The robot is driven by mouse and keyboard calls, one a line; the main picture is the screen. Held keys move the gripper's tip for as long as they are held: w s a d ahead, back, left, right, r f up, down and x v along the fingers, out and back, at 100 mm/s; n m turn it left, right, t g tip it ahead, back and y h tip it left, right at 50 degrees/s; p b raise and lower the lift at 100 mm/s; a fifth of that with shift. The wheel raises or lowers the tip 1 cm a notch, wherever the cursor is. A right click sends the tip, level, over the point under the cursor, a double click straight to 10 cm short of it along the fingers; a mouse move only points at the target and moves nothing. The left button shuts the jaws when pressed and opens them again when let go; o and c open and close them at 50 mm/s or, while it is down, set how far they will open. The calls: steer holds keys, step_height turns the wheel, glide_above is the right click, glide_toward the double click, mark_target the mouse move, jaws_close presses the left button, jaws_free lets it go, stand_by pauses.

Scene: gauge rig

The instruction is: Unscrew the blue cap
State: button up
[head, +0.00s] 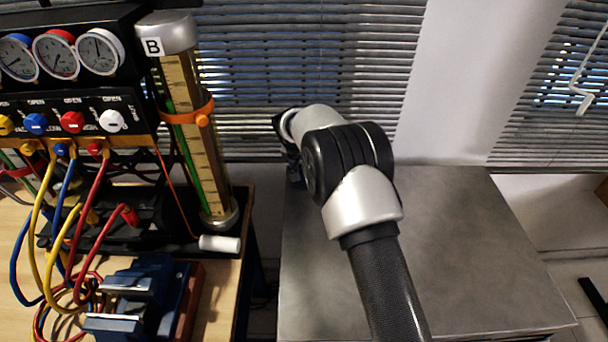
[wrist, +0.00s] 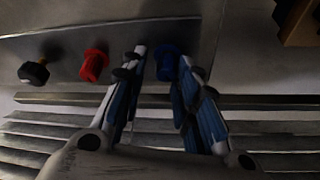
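The blue cap (wrist: 167,62) shows in the wrist view on a grey metal surface, right of the middle. My gripper (wrist: 162,68) is open, with one blue-padded finger on each side of the cap in the picture. The cap looks nearer the right finger; I cannot tell whether the fingertips reach around it or touch it. Nothing is visibly held. In the head view my arm hides the fingers, and I cannot make out this cap.
A red cap (wrist: 94,65) and a black knob (wrist: 33,72) sit left of the blue cap. In the head view a gauge panel (head: 70,125) with hoses, a tall tube column (head: 195,130) and a blue vise (head: 140,300) stand left. A grey top (head: 480,260) is bare at right.

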steer(key=m+h+b, duration=0.1)
steer(key=m, duration=0.2)
steer(key=shift+a+m+g, duration=0.1)
steer(key=shift+m+g, duration=0.3)
steer(key=shift+m+g+h+p, duration=0.3)
steer(key=shift+m+h, duration=0.2)
steer(key=shift+m, duration=0.6)
steer(key=shift+c, duration=0.5)
